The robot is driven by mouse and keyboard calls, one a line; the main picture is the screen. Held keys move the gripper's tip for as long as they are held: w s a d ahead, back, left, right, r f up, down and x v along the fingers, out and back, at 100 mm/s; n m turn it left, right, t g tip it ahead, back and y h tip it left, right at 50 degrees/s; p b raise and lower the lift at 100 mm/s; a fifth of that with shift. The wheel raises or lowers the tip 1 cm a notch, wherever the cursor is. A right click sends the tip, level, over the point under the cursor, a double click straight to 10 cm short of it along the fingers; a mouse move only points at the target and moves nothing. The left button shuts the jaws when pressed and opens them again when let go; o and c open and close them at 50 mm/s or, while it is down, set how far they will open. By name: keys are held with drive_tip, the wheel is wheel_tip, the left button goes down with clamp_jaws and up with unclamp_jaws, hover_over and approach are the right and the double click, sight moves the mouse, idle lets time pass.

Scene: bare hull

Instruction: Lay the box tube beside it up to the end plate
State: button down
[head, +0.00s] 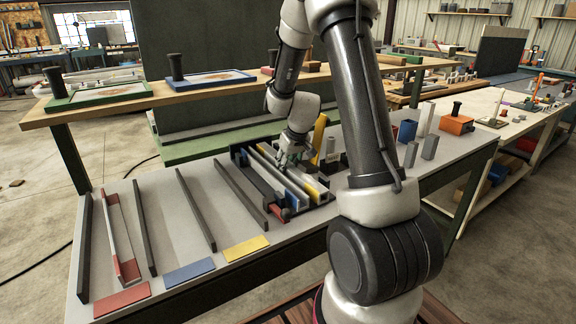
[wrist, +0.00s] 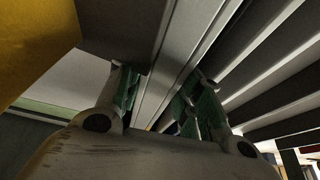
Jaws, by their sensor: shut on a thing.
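My gripper (head: 286,160) is down at the dark rack (head: 331,197) and shut on a long grey box tube (head: 268,170). The wrist view shows the tube (wrist: 160,75) running lengthwise between my green-padded fingers (wrist: 160,98). The tube still lies low among the other bars; whether it touches the rack floor is hidden. At the left of the bench a pale bar with red edges (head: 118,235) lies between dark rails. A red plate (head: 122,299) is at the near end of that lane. I cannot tell which piece is the end plate.
A blue plate (head: 190,272) and a yellow plate (head: 246,248) lie near the bench's front edge. Dark rails (head: 194,208) divide the bench, with bare grey lanes between. A yellow upright piece (head: 319,139) stands close behind my gripper. Grey blocks (head: 430,146) stand to the right.

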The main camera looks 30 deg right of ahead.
drive_tip(key=shift+w, duration=0.55)
drive_tip(key=c, duration=0.9)
unclamp_jaws()
drive_tip(key=v, duration=1.2)
